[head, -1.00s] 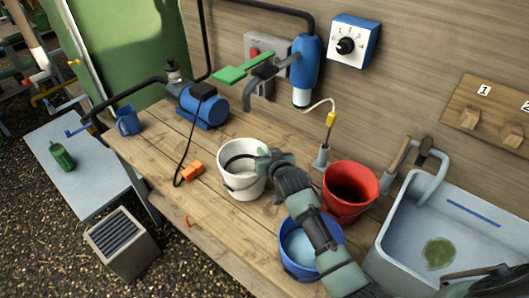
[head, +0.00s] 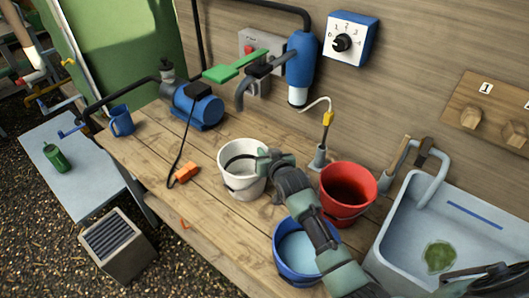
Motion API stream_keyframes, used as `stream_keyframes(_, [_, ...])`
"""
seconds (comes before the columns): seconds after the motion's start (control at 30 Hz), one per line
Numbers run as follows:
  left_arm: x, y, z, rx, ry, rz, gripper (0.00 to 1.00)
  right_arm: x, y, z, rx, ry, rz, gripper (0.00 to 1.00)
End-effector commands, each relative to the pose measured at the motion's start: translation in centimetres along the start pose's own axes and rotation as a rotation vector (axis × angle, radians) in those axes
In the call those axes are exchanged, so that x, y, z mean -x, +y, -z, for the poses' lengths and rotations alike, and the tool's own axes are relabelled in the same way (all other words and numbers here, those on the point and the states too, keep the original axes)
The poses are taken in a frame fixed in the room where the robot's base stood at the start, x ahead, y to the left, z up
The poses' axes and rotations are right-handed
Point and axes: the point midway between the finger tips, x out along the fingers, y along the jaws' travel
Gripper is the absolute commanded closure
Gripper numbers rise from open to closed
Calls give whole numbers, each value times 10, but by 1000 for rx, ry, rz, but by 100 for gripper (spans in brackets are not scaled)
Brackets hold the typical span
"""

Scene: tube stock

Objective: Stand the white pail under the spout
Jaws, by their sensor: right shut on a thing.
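The white pail (head: 243,178) is upright at the middle of the bench, with its dark handle lying across its mouth. My right gripper (head: 266,158) is shut on the right side of its rim. I cannot tell whether the pail's base touches the bench. The grey curved spout (head: 242,92), beside a green lever (head: 235,66), comes out from the wall above and behind the pail. In the picture its mouth is above the pail's far rim, with a gap. My left gripper is not in view.
A blue pail (head: 283,255) with pale blue contents stands in front, partly behind my right arm. A red pail (head: 348,210) stands to the right, near a sink (head: 390,235). A blue pump (head: 200,108) and orange plug (head: 186,174) are left. The wooden bench (head: 215,210) is bare near its front.

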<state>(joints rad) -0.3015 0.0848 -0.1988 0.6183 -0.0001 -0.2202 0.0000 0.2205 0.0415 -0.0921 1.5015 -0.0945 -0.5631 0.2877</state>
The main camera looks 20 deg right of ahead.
Motion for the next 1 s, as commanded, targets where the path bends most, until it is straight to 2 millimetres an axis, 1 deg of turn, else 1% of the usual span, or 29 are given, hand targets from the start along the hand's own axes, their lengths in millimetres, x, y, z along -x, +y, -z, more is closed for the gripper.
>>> stream_keyframes(0.17, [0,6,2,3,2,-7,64,-1,0,-2,-1,2,1,100])
stream_keyframes(0.43, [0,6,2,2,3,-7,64,-2,0,-4,0,-1,0,100])
stream_keyframes(0.47, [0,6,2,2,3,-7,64,-2,0,-4,0,-1,0,82])
stream_keyframes(0.5, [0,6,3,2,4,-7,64,-2,0,-5,0,-2,0,71])
stream_keyframes(0.53, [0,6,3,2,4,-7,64,-2,0,-5,0,-2,0,62])
stream_keyframes(0.87, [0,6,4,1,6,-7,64,-1,0,-4,0,-2,0,62])
stream_keyframes(1.0, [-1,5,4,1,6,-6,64,2,-1,6,0,1,0,62])
